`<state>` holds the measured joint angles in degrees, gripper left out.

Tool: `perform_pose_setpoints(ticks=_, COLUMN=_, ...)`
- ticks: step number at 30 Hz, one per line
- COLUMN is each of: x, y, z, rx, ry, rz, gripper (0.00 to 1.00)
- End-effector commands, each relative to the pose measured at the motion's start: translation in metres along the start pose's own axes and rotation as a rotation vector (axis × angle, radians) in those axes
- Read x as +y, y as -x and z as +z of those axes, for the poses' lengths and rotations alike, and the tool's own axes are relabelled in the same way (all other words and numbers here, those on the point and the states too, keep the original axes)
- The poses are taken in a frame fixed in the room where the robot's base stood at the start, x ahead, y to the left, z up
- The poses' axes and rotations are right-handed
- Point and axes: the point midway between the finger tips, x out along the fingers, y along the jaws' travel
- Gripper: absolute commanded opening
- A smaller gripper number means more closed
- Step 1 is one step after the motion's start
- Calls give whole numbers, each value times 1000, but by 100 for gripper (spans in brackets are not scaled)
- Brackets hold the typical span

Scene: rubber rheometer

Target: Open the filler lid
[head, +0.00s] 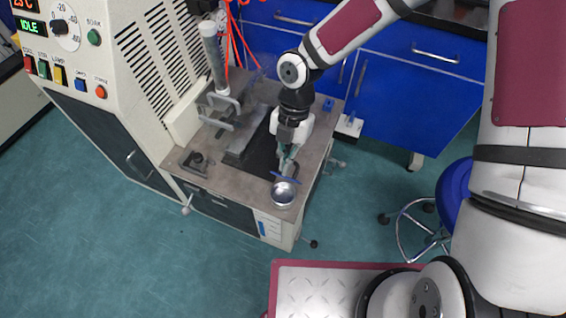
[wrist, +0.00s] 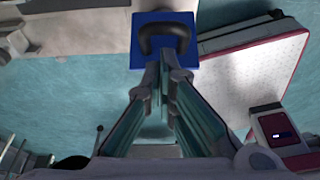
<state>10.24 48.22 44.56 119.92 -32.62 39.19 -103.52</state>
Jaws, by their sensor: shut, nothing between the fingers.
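The filler lid is a blue square plate with a dark arched handle, seen in the wrist view (wrist: 138,52) just beyond my fingertips. In the head view the lid (head: 286,178) shows as a thin blue strip, nearly edge-on, between my gripper and a round metal bowl (head: 284,194). The bowl's inside is visible, so the lid looks tilted up rather than lying over it. My gripper (head: 287,168) is shut and empty. Its fingertips (wrist: 163,73) are close to the handle; I cannot tell whether they touch it. The lid's hinge is hidden.
The bowl sits at the front corner of the machine's grey table (head: 222,182). A clear upright cylinder (head: 214,60) and the control panel (head: 70,75) stand to the left. Blue cabinets (head: 395,95) are behind, and a blue stool (head: 455,190) is at right. Floor is free at front left.

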Motion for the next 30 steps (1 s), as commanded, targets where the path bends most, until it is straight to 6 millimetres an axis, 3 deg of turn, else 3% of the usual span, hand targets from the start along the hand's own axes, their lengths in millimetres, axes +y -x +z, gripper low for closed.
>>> perform_pose_setpoints(ticks=30, x=0, y=2, z=13, rx=79, ry=-3, rz=-2, gripper=0)
